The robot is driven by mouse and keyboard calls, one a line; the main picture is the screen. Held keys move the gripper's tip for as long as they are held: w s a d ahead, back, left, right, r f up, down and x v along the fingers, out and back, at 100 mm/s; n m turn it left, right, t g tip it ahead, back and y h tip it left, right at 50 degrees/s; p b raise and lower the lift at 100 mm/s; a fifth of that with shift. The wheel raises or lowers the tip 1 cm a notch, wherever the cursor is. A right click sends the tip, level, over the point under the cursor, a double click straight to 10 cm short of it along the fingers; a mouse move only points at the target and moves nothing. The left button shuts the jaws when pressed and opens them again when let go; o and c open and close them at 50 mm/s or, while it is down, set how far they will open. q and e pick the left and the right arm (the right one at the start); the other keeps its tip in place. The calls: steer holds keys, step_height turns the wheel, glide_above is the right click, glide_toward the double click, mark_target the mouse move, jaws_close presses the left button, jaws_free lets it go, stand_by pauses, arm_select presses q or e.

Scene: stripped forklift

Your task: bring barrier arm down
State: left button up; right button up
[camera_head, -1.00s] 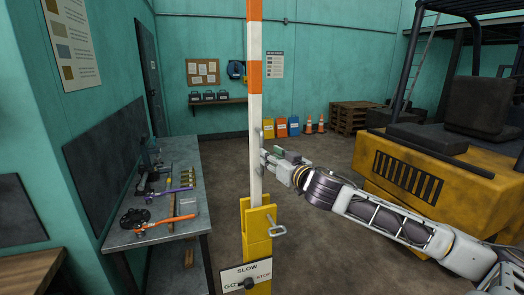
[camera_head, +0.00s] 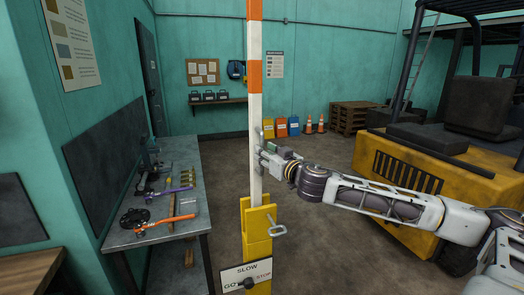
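The barrier arm (camera_head: 255,110), a pole with white and orange bands, stands upright in the yellow post (camera_head: 257,232). A metal pin with a loop handle (camera_head: 278,230) sticks out of the post's right side. A sign reading SLOW, GO and STOP (camera_head: 247,274) with a black knob is on the post's lower front. My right gripper (camera_head: 262,146) is at the pole's lower white part, coming from the right. Its fingers lie at or behind the pole, and I cannot tell whether they close on it. My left gripper is not in view.
A workbench with tools (camera_head: 190,236) stands to the left of the post. A yellow forklift body (camera_head: 410,185) stands to the right. Colored bins (camera_head: 280,127), traffic cones (camera_head: 309,124) and stacked pallets (camera_head: 352,118) are at the back. The floor between is clear.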

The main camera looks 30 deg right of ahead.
steer(key=shift+w+d, duration=0.2)
steer(key=shift+w, duration=0.1)
steer(key=shift+w+d+r+p, duration=0.1)
steer(key=shift+w+d+p, duration=0.15)
steer(key=shift+d+p, duration=0.1)
steer(key=shift+w+d+p, duration=0.1)
steer(key=shift+w+p, duration=0.2)
steer(key=shift+w, duration=0.05)
steer(key=shift+w+a+p, duration=0.4)
steer(key=shift+w+p, duration=0.15)
steer(key=shift+w, duration=0.2)
stand_by(0.5)
jaws_close()
